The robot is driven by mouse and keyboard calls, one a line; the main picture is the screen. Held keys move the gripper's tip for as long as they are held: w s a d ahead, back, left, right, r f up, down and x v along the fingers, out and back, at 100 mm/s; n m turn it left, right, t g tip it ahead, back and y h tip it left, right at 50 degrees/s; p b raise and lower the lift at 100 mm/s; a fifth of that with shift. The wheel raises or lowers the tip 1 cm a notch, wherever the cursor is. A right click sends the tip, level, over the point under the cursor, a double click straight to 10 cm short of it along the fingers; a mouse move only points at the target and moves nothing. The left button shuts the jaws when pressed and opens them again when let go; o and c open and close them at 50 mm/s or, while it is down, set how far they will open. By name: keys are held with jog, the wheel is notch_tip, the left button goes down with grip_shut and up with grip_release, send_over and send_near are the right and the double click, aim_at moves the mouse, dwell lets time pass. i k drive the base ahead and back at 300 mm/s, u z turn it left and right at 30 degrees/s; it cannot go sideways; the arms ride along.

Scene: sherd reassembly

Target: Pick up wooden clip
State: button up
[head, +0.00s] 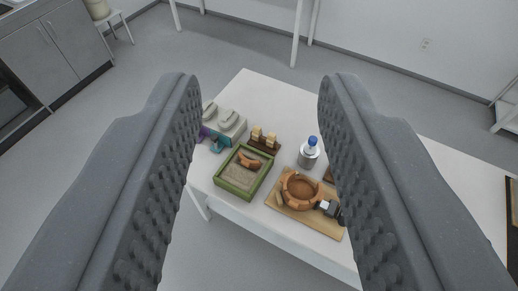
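Small pale wooden pieces (264,136), which look like the wooden clips, stand on a dark brown holder (262,146) near the middle of the white table. They are small in the view, so their exact shape is hard to tell. My gripper (261,90) is open and empty, with its two grey ridged fingers wide apart at left and right. It is high above the table, well apart from the clips. The right finger hides part of the table's right side.
A green-framed sand tray (238,187) holds a brown sherd (250,161). A brown bowl (285,191) and a dark clamp-like tool (331,209) are on a wooden board (310,217). A blue-capped bottle (309,154) stands behind; grey moulded blocks (226,123) are left. The table's back is clear.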

aim_at(257, 131)
jog(key=k, duration=0.95)
jog(key=u, duration=0.35)
jog(key=i, duration=1.25)
jog(key=z, duration=0.25)
jog(key=i, duration=1.15)
jog(key=z, duration=0.7)
